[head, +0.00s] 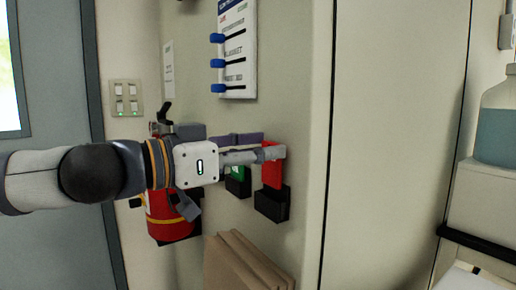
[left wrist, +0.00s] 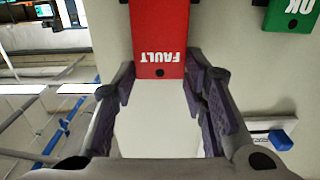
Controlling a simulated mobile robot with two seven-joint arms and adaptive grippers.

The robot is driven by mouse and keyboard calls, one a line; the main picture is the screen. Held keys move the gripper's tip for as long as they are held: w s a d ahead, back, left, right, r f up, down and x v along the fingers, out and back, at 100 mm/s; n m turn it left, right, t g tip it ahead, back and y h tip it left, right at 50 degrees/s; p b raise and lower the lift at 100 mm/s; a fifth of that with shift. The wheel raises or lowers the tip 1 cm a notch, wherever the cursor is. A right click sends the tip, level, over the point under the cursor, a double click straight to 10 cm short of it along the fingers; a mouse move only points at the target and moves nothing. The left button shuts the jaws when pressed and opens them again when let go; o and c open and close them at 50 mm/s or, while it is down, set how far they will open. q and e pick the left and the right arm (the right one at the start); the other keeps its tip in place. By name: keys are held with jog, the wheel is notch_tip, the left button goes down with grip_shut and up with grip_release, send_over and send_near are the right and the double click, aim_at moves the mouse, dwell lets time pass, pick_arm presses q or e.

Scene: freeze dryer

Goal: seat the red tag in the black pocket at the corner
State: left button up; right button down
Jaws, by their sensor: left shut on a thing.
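The red tag (head: 271,173) is upright on the beige wall panel, with its lower end at the mouth of the black corner pocket (head: 272,206). I cannot tell how far it is inside. My left gripper (head: 268,151) is shut on the tag's upper end. In the left wrist view the gripper (left wrist: 160,82) has a finger on each side of the red tag (left wrist: 160,35), whose word FAULT reads upside down. The tag's far end and its pocket are out of that view. My right gripper is not in view.
A green OK tag (head: 236,173) sits in another black pocket to the left and shows in the left wrist view (left wrist: 290,14). A board with blue pegs (head: 237,50) hangs above. A red extinguisher (head: 168,222) and brown cardboard (head: 245,265) are below. The right panel is clear.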

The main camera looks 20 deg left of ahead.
aim_at(269, 175)
pick_arm(q)
jog(key=shift+f, duration=0.2)
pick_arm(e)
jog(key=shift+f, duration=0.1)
pick_arm(q)
jog(key=shift+f+b, duration=0.3)
jog(key=shift+f, duration=0.2)
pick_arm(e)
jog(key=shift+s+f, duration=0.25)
pick_arm(q)
jog(key=shift+f, duration=0.15)
jog(key=shift+f+b, duration=0.6)
jog(key=shift+f, duration=0.3)
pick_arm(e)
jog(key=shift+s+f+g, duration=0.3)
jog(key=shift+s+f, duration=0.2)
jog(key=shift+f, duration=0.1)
pick_arm(q)
jog(key=shift+f, duration=0.2)
jog(key=shift+f, duration=0.25)
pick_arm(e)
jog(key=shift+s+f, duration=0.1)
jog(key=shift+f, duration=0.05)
pick_arm(q)
jog(key=o, duration=0.9)
